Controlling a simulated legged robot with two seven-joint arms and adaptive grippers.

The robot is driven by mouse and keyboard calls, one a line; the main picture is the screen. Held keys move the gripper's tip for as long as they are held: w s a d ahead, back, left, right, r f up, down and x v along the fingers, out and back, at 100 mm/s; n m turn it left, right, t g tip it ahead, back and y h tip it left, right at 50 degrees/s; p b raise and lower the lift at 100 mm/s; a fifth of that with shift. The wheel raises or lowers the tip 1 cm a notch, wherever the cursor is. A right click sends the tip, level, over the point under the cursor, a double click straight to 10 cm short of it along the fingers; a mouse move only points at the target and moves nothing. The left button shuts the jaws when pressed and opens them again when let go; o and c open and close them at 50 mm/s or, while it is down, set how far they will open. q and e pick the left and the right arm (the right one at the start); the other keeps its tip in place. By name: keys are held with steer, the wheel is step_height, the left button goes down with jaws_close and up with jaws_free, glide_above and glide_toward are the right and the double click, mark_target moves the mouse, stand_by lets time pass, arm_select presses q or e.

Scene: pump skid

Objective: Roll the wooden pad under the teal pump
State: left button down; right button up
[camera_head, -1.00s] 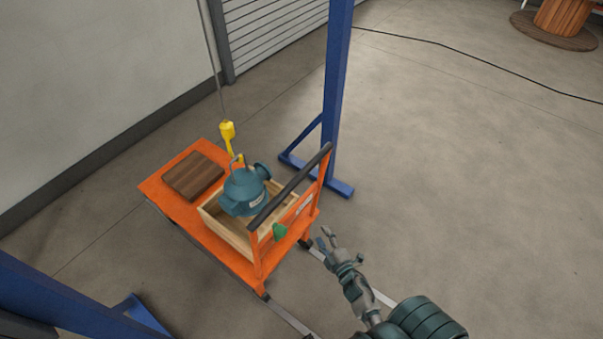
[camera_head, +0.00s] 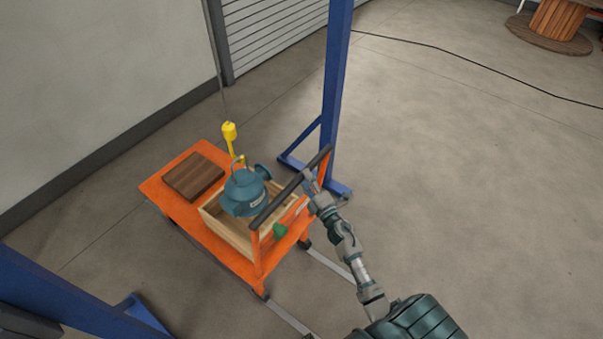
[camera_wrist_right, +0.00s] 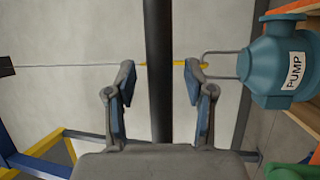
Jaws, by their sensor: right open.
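The teal pump (camera_head: 243,194) sits in or over an open wooden crate (camera_head: 226,232) on an orange cart (camera_head: 158,187). It also shows at the right of the right wrist view (camera_wrist_right: 278,68), labelled PUMP. A yellow hoist hook (camera_head: 230,133) reaches down to the loop on its top. The brown wooden pad (camera_head: 193,177) lies flat on the cart's far left end, beside the crate. My right gripper (camera_head: 307,178) is at the cart's dark push handle (camera_head: 290,187). In the wrist view its open fingers (camera_wrist_right: 160,85) stand either side of the handle bar (camera_wrist_right: 159,40), with gaps showing. My left gripper is not visible.
A blue gantry post (camera_head: 337,90) stands behind the cart, with another blue frame part at lower left. Floor rails (camera_head: 330,265) run by the cart. A green object (camera_head: 280,230) is near the handle frame. The floor at right is open, crossed by a black cable (camera_head: 460,54).

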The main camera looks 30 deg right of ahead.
steer(key=w, duration=0.2)
steer(key=shift+w+d+r, duration=0.2)
steer(key=shift+w, duration=0.1)
steer(key=shift+w+a, duration=0.1)
jaws_close()
